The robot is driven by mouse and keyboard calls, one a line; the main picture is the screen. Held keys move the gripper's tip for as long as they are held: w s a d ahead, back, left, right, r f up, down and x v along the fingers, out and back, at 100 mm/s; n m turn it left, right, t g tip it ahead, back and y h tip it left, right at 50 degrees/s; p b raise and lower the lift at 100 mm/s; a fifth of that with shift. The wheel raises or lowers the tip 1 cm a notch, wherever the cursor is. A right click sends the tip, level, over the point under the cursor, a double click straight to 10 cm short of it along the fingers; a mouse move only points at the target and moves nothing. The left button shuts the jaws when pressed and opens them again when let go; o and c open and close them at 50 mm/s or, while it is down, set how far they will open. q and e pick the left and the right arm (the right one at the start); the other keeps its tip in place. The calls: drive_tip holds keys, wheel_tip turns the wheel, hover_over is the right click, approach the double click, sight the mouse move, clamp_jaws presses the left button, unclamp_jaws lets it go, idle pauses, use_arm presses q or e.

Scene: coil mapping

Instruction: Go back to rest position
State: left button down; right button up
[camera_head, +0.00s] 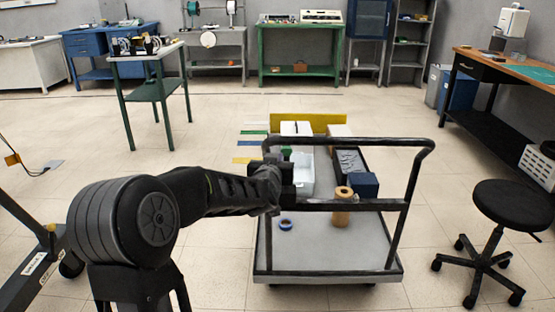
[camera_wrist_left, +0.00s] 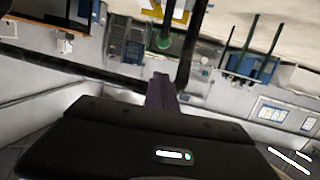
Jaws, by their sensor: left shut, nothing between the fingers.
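My left arm reaches in from the lower left of the head view. Its gripper (camera_head: 283,182) is over the left side of the cart, at the height of the cart's handle frame. In the left wrist view the fingers (camera_wrist_left: 162,88) are together with nothing between them. I cannot tell whether the gripper touches the handle frame. My right arm and gripper are not in view.
A cart (camera_head: 325,262) with a black handle frame carries a wooden spool (camera_head: 342,210), a blue ring (camera_head: 286,224), a dark blue box (camera_head: 363,185) and a pale bin (camera_head: 301,176). A black stool (camera_head: 512,206) stands right. A small green table (camera_head: 152,90) stands back left; floor between is open.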

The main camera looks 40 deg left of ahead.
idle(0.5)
use_arm(q)
drive_tip(key=s+d+f+g+h, duration=0.2)
drive_tip(key=s+d+f+h, duration=0.1)
drive_tip(key=d+f, duration=0.9)
drive_tip(key=s+d+f+g+h, duration=0.3)
drive_tip(key=d+f, duration=0.5)
drive_tip(key=f, duration=0.7)
drive_tip(key=s+d+f+m+g+h, duration=0.2)
drive_tip(key=s+d+f+g+h, duration=0.2)
drive_tip(key=s+d+f, duration=1.05)
drive_tip(key=s+d+f+m+g+h, duration=0.1)
drive_tip(key=s+d+f+g, duration=0.1)
drive_tip(key=s+d, duration=0.35)
drive_tip(key=s+d+f+m+g+h, duration=0.1)
drive_tip(key=s+d+f+g, duration=0.15)
drive_tip(key=s, duration=0.55)
wheel_tip(320, 180, up, 14)
drive_tip(key=d+p, duration=0.1)
drive_tip(key=p, duration=1.3)
drive_tip(key=shift+s+t, duration=0.1)
drive_tip(key=shift+t, duration=0.15)
